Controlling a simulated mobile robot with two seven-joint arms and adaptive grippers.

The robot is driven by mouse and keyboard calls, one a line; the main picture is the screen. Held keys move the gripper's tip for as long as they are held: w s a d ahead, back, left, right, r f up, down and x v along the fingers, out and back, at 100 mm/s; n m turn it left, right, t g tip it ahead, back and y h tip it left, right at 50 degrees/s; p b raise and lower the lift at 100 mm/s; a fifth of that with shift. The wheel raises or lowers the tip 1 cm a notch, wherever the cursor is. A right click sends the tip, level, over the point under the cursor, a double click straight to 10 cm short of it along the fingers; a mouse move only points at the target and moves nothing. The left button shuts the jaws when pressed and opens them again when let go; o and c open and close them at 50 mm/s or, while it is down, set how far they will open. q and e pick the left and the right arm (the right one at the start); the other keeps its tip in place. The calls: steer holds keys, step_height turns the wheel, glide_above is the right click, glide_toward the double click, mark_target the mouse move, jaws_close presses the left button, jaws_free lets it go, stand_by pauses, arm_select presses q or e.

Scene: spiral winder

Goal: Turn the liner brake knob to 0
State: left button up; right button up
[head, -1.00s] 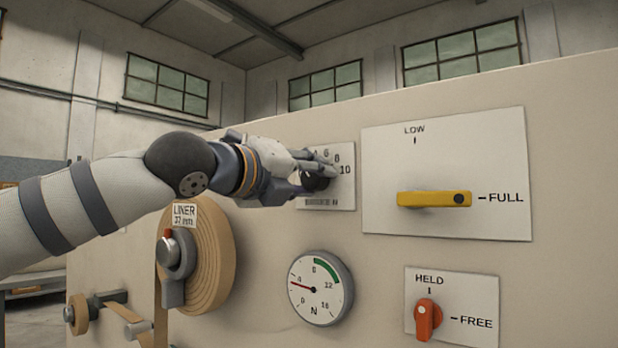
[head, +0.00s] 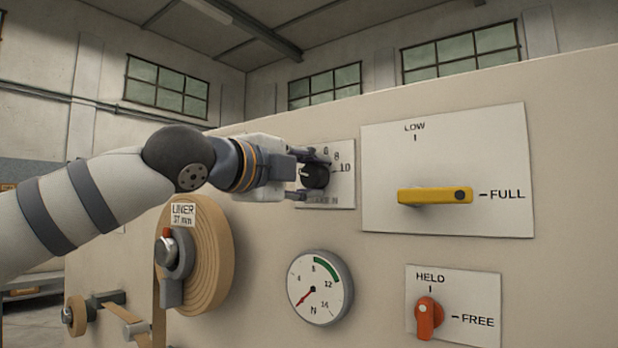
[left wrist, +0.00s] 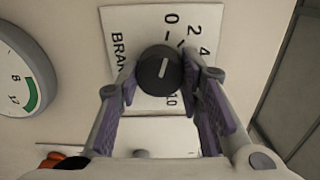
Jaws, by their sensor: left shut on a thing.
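The liner brake knob (head: 316,175) is round and black with a white pointer line, on a white numbered plate (head: 342,200). My left gripper (head: 308,172) comes from the left and is shut on the knob, one finger on each side. In the left wrist view the knob (left wrist: 160,70) sits between the purple-padded fingertips (left wrist: 162,80). Its white line points up and slightly right, roughly at the 0 tick. The fingers hide part of the plate's lettering. My right gripper is not in view.
A round gauge (head: 321,287) below has its red needle at the lower left. A yellow lever (head: 434,196) at FULL and an orange knob (head: 429,318) are to the right. A liner roll (head: 208,262) is mounted below my left arm.

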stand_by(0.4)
arm_select(q)
steer(key=o, duration=1.2)
steer(key=shift+c, duration=0.2)
steer(key=v, duration=1.2)
